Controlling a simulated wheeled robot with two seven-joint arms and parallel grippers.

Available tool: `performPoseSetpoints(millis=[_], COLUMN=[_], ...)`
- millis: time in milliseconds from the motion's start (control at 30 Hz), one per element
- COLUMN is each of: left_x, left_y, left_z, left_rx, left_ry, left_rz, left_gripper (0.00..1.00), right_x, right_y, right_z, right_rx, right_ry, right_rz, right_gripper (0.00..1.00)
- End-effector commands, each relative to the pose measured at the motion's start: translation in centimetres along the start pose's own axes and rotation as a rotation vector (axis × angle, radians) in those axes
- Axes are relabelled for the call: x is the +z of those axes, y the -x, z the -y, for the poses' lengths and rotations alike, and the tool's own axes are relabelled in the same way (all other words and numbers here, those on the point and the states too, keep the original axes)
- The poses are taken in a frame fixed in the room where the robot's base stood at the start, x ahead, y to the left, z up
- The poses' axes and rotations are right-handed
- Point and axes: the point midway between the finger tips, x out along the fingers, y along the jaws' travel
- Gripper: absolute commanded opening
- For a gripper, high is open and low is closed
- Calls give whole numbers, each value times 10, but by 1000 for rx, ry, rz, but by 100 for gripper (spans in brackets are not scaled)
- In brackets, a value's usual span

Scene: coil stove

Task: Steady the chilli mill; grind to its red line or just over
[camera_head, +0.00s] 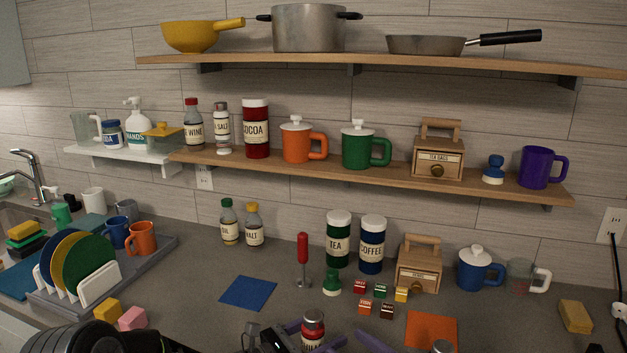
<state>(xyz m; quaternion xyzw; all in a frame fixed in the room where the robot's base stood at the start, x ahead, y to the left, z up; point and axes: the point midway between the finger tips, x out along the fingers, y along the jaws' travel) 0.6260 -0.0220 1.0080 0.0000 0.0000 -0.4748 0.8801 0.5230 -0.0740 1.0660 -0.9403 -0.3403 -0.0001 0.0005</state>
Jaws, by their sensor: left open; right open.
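The chilli mill (313,328) stands upright at the bottom edge of the head view. It has a red top with a grey cap and a pale label, cut off below. My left gripper (328,333) is low at the bottom edge, with bluish-purple fingers apart on either side of the mill. I cannot tell whether either finger touches it. The mill's lower part and any red line are hidden. My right gripper is not in view.
A blue mat (248,293) lies left of the mill and an orange mat (431,332) right. Behind are a red-handled tool (303,252), a green pawn-like piece (332,283), small labelled blocks (380,291) and the tea jar (338,241). A dish rack (150,262) stands left.

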Motion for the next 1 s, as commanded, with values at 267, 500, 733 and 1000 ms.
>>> performPoseSetpoints(millis=[267, 500, 733, 1000], left_x=[0, 0, 0, 0], left_y=[17, 63, 106, 120], left_z=[-2, -1, -1, 0], left_rx=[4, 4, 4, 0], left_ry=[1, 1, 0, 0], left_rz=[-1, 0, -1, 0], left_gripper=[69, 69, 69, 69], right_x=[0, 0, 0, 0], right_y=[0, 0, 0, 0], right_z=[0, 0, 0, 0], right_rx=[0, 0, 0, 0], right_ry=[0, 0, 0, 0], right_rz=[0, 0, 0, 0], right_gripper=[58, 58, 58, 58])
